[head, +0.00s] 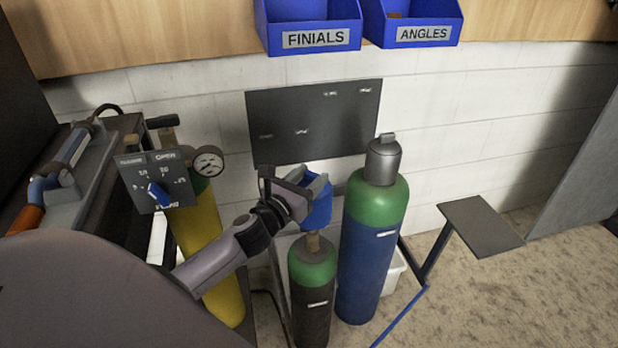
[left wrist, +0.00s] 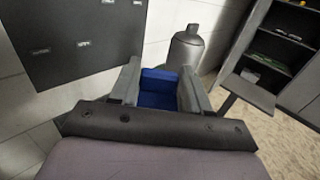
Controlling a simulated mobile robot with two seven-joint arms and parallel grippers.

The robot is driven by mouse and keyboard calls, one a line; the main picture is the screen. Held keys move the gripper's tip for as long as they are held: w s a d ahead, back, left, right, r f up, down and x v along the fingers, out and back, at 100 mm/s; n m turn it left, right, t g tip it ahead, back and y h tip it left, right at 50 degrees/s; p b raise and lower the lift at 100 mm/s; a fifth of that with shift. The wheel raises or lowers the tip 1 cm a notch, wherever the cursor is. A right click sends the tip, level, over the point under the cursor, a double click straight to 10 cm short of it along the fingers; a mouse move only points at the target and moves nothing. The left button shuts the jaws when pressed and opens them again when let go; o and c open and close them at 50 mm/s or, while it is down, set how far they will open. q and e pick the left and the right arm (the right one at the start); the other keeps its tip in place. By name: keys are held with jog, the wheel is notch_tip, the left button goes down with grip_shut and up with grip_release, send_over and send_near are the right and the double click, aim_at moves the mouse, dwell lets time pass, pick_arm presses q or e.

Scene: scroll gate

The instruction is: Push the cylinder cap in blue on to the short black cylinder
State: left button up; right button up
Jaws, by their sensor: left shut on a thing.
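My left gripper (head: 307,190) comes in from the left and is shut on the blue cylinder cap (head: 319,209). The cap also shows between the fingers in the left wrist view (left wrist: 158,88). The short black cylinder (head: 313,303) with a green shoulder stands upright below the gripper. The cap is over the cylinder's brownish valve top (head: 313,243); I cannot tell whether the two touch. The cylinder is not visible in the left wrist view. My right gripper is in neither view.
A tall blue cylinder (head: 366,255) with a grey cap (head: 383,160) stands close to the right. A yellow cylinder (head: 207,240) with a gauge (head: 208,162) stands left, behind my arm. A small grey shelf (head: 480,225) is at right. Blue bins (head: 311,24) hang above.

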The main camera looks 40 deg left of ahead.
aim_at(303, 224)
pick_arm(q)
jog(key=shift+f+b, duration=2.15)
jog(key=shift+f, duration=0.35)
jog(key=shift+f+b, duration=1.9)
jog(key=shift+f, duration=0.3)
jog(key=shift+f+b, duration=1.05)
jog(key=shift+b, duration=0.1)
jog(key=shift+f, duration=0.25)
dwell(0.6)
